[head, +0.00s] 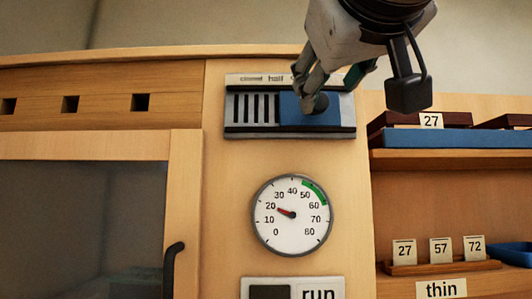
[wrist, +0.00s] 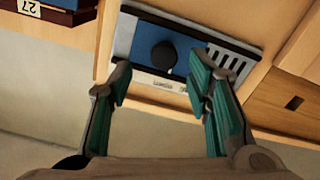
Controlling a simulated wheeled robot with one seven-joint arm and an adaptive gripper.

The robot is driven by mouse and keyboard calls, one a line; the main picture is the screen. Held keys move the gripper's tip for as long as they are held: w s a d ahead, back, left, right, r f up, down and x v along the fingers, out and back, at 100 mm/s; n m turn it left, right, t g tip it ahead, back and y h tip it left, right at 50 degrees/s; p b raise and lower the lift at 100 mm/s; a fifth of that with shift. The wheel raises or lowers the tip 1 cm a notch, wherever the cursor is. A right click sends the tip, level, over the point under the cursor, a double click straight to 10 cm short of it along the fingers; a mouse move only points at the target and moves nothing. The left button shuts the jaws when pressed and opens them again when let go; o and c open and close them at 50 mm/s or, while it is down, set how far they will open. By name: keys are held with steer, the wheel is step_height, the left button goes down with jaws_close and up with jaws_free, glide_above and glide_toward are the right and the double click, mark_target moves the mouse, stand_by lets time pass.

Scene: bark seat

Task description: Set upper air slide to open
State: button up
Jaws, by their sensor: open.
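The upper air slide is a grey-framed panel (head: 233,131) high on the wooden front. Its blue plate (head: 292,108) covers the right part, and several dark slots show at the left. A dark round knob (head: 321,103) stands on the plate, partly behind a finger in the head view. The labels above read "closed" and "half"; my gripper hides the one at the right. My gripper (head: 330,92) is open at the panel. In the wrist view, the knob (wrist: 164,57) lies between the lines of the two spread fingers, near their tips; contact cannot be told.
A round gauge (head: 292,215) below has its red needle near 20 and a green band at upper right. A "run" plate (head: 318,291) sits under it. Shelves with a blue board (head: 450,139) and number cards (head: 440,250) are at right. A glass door (head: 80,220) with a dark handle (head: 173,268) is at left.

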steer(key=s, duration=0.6)
steer(key=shift+f, duration=0.1)
stand_by(0.3)
steer(key=w+d+f+m+g+p, duration=0.15)
steer(key=d+f+g, duration=0.25)
steer(key=f, duration=0.8)
steer(key=w+d+f+m+g+p, duration=0.15)
steer(key=d+f+g, duration=0.25)
steer(key=f, duration=0.8)
steer(key=s+d+f+g, duration=0.1)
steer(key=s+f+g, duration=0.2)
steer(key=f, duration=0.6)
steer(key=s+d+f+g, duration=0.1)
steer(key=s+f, duration=0.3)
steer(key=f, duration=0.6)
steer(key=shift+s+g+y, duration=0.3)
steer(key=shift+s+g, duration=0.1)
steer(key=shift+g, duration=0.5)
steer(key=shift+d, duration=0.1)
